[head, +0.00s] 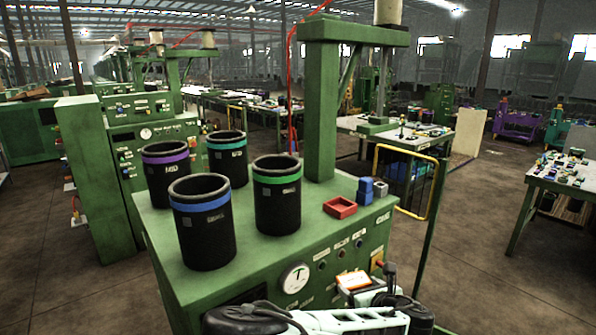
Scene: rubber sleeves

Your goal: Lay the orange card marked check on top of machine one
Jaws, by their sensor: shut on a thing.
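The orange card (353,281) shows a pale face with an orange edge, low in the head view; its marking is too small to read. My gripper (369,288) is shut on the card and holds it in front of the panel of the green machine. The green machine (335,233), whose front label seems to read "ONE", fills the middle of the view. Its top carries several black sleeves. The card is apart from the top surface, nearer to me. My arm hides part of the machine's lower front.
Sleeves with blue (203,222), purple (166,172), teal (227,157) and green bands (278,194) stand on the left and middle of the top. A red tray (340,208) and blue blocks (365,190) sit at its right. A green column (320,110) rises behind. Bare top shows near the front edge.

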